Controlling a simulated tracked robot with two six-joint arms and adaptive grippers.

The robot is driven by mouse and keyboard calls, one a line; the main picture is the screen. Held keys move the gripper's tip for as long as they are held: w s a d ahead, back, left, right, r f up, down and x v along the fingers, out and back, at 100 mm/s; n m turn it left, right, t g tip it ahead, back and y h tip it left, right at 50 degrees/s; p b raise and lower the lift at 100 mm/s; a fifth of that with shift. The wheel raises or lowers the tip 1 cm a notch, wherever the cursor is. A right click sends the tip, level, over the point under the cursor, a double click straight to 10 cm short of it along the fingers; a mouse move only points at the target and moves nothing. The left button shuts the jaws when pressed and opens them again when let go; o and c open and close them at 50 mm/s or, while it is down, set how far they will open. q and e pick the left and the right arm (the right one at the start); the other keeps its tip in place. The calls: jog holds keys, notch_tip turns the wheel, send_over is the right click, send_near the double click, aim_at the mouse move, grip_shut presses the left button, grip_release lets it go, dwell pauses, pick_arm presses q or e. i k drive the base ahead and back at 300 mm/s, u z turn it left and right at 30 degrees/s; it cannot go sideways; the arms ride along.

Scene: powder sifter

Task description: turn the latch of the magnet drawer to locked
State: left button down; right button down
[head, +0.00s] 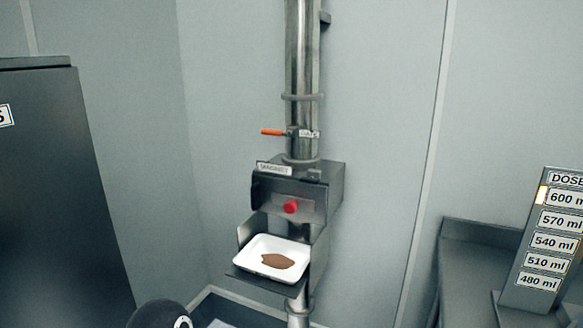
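The magnet drawer (270,190) is the front of a grey metal box on the vertical steel pipe, under a label that seems to read MAGNET (274,169). A red knob (291,207) is on its front. A small dark part (314,175) sits at the box's upper right edge; I cannot tell whether it is the latch or which way it is turned. The drawer front looks closed, but a small gap cannot be ruled out. Neither gripper is in view. A dark rounded part at the bottom edge seems to be part of my arm.
An orange lever (272,132) sticks out left from the pipe (302,60) above the box. A white tray (246,267) with brown powder (277,261) rests on a shelf below. A dark cabinet (60,190) stands left, a dose board (545,240) and grey counter (480,232) right.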

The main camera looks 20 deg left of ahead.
aim_at(309, 180)
jog(key=u, duration=0.3)
jog(key=i, duration=0.7)
jog(key=u, duration=0.55)
jog(key=k, duration=0.9)
jog(key=u, duration=0.2)
jog(key=i, duration=0.9)
jog(key=z, duration=0.05)
